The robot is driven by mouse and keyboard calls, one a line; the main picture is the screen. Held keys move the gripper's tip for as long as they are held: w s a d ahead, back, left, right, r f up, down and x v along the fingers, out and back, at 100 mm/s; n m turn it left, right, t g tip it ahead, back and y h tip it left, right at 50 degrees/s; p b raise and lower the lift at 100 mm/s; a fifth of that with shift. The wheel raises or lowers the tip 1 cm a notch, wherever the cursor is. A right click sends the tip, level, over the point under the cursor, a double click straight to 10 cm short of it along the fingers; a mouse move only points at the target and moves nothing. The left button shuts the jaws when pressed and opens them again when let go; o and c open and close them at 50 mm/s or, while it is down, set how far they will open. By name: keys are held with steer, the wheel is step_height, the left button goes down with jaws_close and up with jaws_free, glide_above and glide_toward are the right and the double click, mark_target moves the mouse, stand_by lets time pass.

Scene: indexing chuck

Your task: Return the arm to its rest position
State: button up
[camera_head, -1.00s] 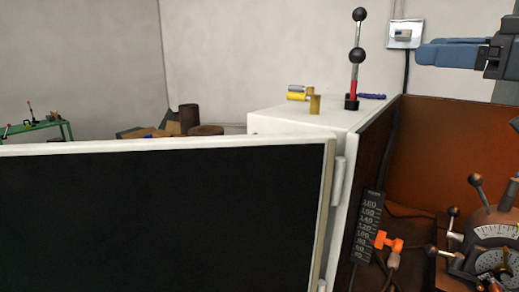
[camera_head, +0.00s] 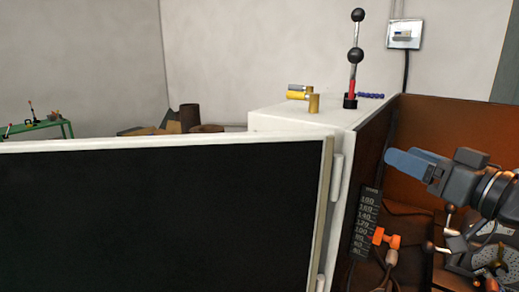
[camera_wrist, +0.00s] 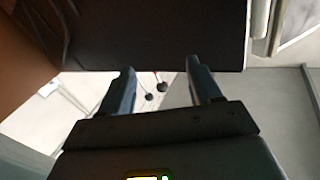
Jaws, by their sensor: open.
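My gripper (camera_head: 405,163) is at the right of the head view, with its blue fingers pointing left toward the dark inner side of the white cabinet. It hangs above and in front of the chuck's dial and levers and partly hides them. In the wrist view my gripper (camera_wrist: 160,88) shows two fingers spread apart with nothing between them. The chuck (camera_head: 497,265) stands at the lower right, with ball-ended levers and a yellow piece on its face.
A white cabinet (camera_head: 285,119) with an open dark-faced door (camera_head: 150,220) fills the left and middle. A numbered scale (camera_head: 366,222) and an orange fitting (camera_head: 385,238) are below my gripper. A tall ball-topped lever (camera_head: 354,60) stands on the cabinet.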

steer(key=s+a+f+m+h, duration=0.1)
steer(key=s+f+m+h, duration=0.25)
steer(key=s+f, duration=0.75)
steer(key=s+a+f+m+h, duration=0.2)
steer(key=s+f+m+h, duration=0.15)
steer(key=s+f, duration=0.8)
steer(key=s+a+n+g+h, duration=0.1)
steer(key=s+n, duration=0.2)
steer(key=s, duration=1.9)
steer(key=shift+a+f+g, duration=0.25)
steer(key=shift+f+g, duration=0.05)
steer(key=shift+f, duration=0.05)
steer(key=shift+s, duration=0.1)
